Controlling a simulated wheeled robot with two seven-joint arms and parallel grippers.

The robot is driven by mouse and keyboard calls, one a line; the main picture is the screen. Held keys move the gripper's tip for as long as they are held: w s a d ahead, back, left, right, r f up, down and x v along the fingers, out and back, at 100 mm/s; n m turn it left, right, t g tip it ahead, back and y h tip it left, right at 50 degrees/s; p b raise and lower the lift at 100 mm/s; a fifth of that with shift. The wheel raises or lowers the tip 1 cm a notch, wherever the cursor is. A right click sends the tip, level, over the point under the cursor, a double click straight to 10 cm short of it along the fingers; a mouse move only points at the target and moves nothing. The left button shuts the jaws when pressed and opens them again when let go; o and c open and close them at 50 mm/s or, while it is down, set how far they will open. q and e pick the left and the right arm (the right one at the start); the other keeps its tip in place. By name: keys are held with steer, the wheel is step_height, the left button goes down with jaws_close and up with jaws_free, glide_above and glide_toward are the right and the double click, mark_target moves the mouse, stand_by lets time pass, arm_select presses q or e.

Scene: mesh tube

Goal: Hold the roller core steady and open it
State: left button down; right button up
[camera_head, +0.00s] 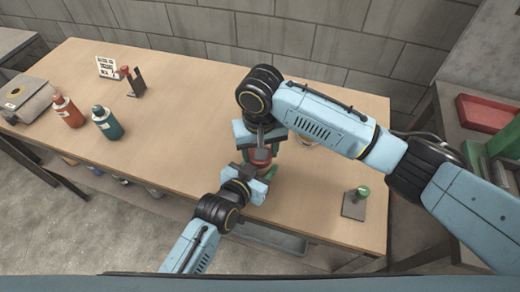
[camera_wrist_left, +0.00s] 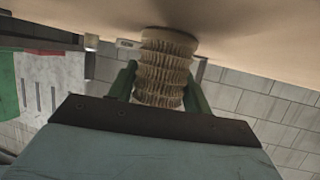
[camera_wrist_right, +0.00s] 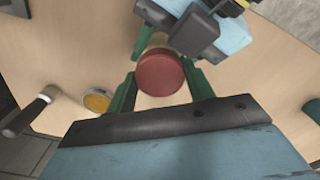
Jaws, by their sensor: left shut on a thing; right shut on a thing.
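The roller core is a pale, ribbed upright cylinder (camera_wrist_left: 165,75) in the left wrist view, between the green fingers of my left gripper (camera_wrist_left: 160,85). Its red round cap (camera_wrist_right: 160,72) shows from above in the right wrist view, between the green fingers of my right gripper (camera_wrist_right: 158,85). In the head view the red cap (camera_head: 261,156) is partly visible between the two grippers, and the core's body is mostly hidden. My left gripper comes in from the front and is shut on the core. My right gripper comes from behind and above and is shut on the cap.
The wooden table (camera_head: 190,110) has clear room to the left. An orange bottle (camera_head: 67,112), a teal bottle (camera_head: 106,123), a small sign (camera_head: 107,68) and a black stand (camera_head: 135,82) are left. A green-knobbed piece (camera_head: 357,201) is right. A yellow-topped disc (camera_wrist_right: 97,102) lies close by.

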steer(key=o, duration=1.1)
steer(key=shift+c, duration=0.2)
step_height(320, 180, up, 4)
steer(key=shift+r, duration=0.2)
steer(key=shift+r+m, duration=0.5)
steer(key=shift+m, duration=0.2)
steer(key=shift+c, duration=0.3)
step_height(320, 180, up, 2)
steer(key=m, duration=0.5)
steer(key=shift+r, duration=0.25)
steer(key=shift+f, duration=3.95)
steer(key=shift+c, duration=0.2)
